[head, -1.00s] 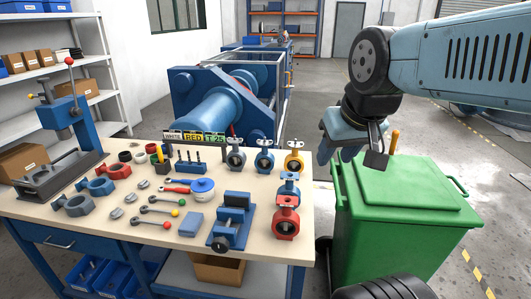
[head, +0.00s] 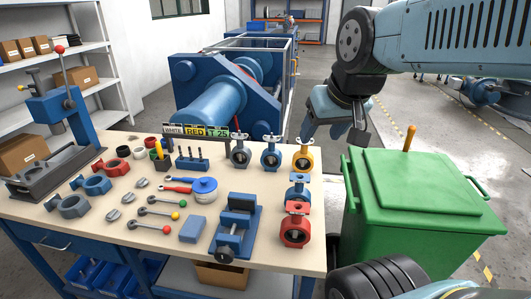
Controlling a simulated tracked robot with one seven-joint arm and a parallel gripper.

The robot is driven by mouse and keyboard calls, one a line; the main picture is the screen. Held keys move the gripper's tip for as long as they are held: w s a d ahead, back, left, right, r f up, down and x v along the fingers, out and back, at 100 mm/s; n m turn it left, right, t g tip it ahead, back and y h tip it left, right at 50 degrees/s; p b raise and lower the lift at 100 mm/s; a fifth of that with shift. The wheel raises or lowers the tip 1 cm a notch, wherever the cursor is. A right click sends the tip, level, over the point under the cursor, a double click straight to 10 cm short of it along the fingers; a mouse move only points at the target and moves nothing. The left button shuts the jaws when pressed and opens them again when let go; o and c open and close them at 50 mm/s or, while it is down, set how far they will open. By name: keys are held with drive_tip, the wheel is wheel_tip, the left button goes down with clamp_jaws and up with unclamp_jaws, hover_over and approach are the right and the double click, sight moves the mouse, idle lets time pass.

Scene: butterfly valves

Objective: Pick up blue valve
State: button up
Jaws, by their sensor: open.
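A blue valve (head: 271,152) stands upright in the back row on the right part of the workbench, between a grey valve (head: 240,152) and a yellow valve (head: 303,154). A second blue valve (head: 298,188) stands in front of the yellow one, partly hidden by a red valve (head: 296,229) near the front right corner. My gripper (head: 331,130) is open and empty. It points down, above and to the right of the yellow valve in the picture, apart from all the valves.
A green bin (head: 424,205) stands close to the right of the bench. A large blue machine (head: 225,95) is behind it.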

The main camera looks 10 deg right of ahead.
drive_tip(key=w+a+t+y, duration=0.1)
drive_tip(key=w+a+t, duration=0.3)
drive_tip(key=w, duration=1.2)
drive_tip(key=m+t+h, duration=0.4)
drive_tip(key=m+h, duration=0.4)
drive_tip(key=h, duration=0.5)
hover_over(270, 147)
drive_tip(key=v, duration=0.6)
wheel_tip(270, 147, down, 20)
wheel_tip(270, 147, down, 8)
drive_tip(key=shift+w, duration=0.1)
drive_tip(key=shift+x, duration=3.8)
drive_tip(key=shift+f, duration=0.1)
drive_tip(key=shift+c, duration=0.3)
clamp_jaws()
